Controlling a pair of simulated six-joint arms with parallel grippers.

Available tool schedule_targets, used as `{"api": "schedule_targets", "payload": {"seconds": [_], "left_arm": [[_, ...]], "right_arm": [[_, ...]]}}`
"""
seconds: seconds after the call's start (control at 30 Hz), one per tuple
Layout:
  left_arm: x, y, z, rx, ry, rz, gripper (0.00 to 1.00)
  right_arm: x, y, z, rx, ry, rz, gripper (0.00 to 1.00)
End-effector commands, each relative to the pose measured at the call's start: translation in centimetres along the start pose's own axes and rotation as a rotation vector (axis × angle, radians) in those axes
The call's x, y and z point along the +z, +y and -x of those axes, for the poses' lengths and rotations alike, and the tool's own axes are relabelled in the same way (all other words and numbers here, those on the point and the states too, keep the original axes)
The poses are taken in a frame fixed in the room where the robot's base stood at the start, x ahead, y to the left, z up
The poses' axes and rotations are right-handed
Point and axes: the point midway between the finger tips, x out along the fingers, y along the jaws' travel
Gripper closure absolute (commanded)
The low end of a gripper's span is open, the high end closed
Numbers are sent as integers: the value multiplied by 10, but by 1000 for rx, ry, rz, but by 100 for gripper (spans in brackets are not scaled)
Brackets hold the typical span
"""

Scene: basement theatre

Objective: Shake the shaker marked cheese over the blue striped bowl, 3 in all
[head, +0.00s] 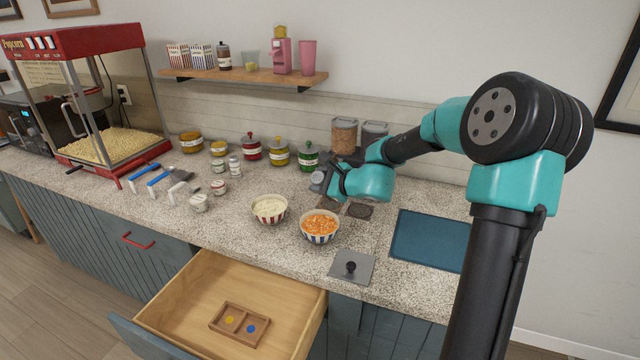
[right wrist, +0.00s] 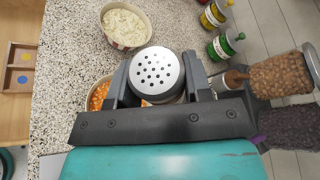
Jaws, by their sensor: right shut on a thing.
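My right gripper (head: 328,186) is shut on a shaker (head: 318,181) with a silver, holed cap, which also shows between the fingers in the right wrist view (right wrist: 156,70). The shaker's label is hidden, so I cannot read its marking, and its tilt is hard to tell. The blue striped bowl (head: 319,238), full of orange food, stands on the counter below and in front of the gripper. In the right wrist view my gripper hides most of this bowl (right wrist: 97,94). My left gripper is not in view.
A red striped bowl (head: 270,218) of pale food stands just left. Lidded jars (head: 279,158) and two clear canisters (head: 344,138) line the back. Small jars (head: 199,203) and a popcorn machine (head: 110,110) are left. A drawer (head: 185,290) is open below; a blue mat (head: 430,240) lies right.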

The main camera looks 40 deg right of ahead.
Motion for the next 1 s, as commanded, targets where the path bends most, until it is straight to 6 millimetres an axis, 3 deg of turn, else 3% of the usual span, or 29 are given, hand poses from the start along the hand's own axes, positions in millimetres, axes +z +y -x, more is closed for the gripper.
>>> {"api": "schedule_targets", "payload": {"seconds": [1.0], "left_arm": [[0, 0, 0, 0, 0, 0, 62]], "right_arm": [[26, -20, 10, 199, -3, -471, 80]]}}
